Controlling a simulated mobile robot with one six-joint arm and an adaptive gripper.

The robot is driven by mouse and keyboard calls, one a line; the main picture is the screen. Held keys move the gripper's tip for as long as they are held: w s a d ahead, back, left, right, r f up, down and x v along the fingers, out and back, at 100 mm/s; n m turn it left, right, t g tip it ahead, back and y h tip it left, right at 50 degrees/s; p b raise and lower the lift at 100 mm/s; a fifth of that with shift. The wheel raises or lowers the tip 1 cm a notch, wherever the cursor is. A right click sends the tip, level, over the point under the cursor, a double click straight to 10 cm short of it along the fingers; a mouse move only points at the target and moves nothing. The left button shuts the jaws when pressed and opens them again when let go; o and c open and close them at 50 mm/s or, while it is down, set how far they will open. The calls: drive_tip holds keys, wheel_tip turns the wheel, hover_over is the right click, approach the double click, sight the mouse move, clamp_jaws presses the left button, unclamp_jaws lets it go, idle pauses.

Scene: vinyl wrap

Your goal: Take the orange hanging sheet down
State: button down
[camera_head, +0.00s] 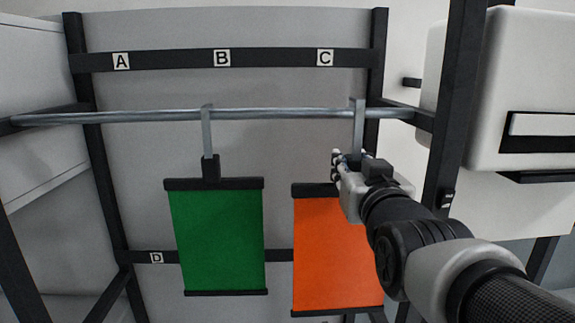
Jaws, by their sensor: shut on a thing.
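The orange sheet (333,250) hangs on the right from a metal hook (358,128) over the horizontal rail (270,114). It has black bars along its top and bottom edges. My gripper (346,163) is at the block between the hook and the sheet's top bar, and it is shut on the sheet's hanger there. My gripper and arm hide the block and the sheet's upper right part. The hook still sits over the rail.
A green sheet (217,237) hangs from its own hook to the left. Dark frame posts stand at both sides, one (462,100) close right of my arm. Labels A, B and C (325,58) are on the upper crossbar, D (156,258) on the lower one.

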drive_tip(key=shift+s+b, duration=0.6)
drive_tip(key=shift+s, duration=1.5)
